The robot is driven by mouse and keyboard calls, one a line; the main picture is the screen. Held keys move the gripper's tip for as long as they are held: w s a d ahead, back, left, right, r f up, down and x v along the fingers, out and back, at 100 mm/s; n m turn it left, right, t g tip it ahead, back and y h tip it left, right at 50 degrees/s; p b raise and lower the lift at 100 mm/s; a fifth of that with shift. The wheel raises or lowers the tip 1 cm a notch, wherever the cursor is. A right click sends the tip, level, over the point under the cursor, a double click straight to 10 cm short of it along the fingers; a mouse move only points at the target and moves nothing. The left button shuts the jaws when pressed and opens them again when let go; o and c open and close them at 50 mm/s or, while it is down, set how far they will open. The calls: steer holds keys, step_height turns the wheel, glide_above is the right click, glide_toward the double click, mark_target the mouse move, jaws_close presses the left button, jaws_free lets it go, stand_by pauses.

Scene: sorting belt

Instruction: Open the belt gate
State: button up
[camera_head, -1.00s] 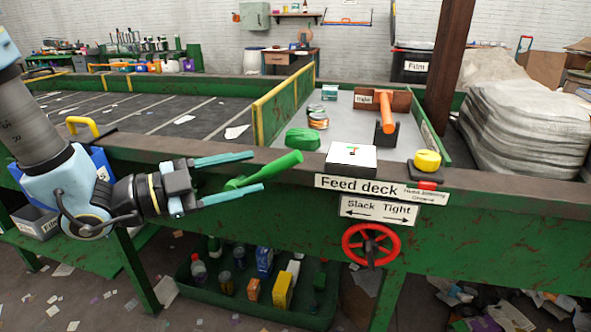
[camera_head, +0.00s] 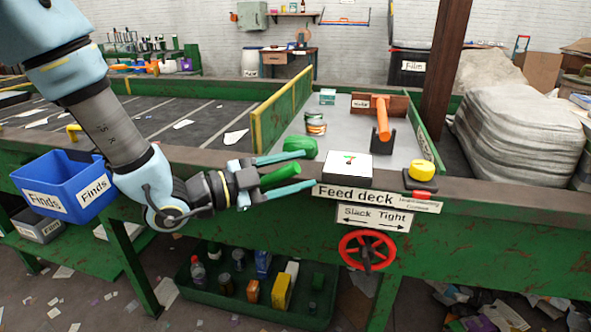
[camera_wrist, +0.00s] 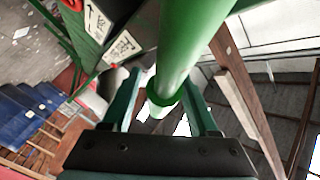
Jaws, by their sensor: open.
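A green lever handle (camera_head: 280,174) sticks out over the front beam of the belt frame. My gripper (camera_head: 313,170) is open, with one teal finger on each side of the handle. In the wrist view the handle (camera_wrist: 190,45), with a round collar (camera_wrist: 165,93), runs between the fingers (camera_wrist: 160,100). I cannot tell whether either finger touches it. The handle's lower end is hidden behind my gripper in the head view. A green board with a yellow edge (camera_head: 285,92) stands upright between the dark belt (camera_head: 165,124) and the grey feed deck (camera_head: 345,125).
A red wheel (camera_head: 367,250) is below the "Slack Tight" sign (camera_head: 373,217). A blue "Finds" bin (camera_head: 62,185) stands left. A green tray (camera_head: 250,300) is below.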

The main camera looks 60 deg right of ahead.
steer(key=shift+c, duration=0.3)
jaws_close()
stand_by(1.0)
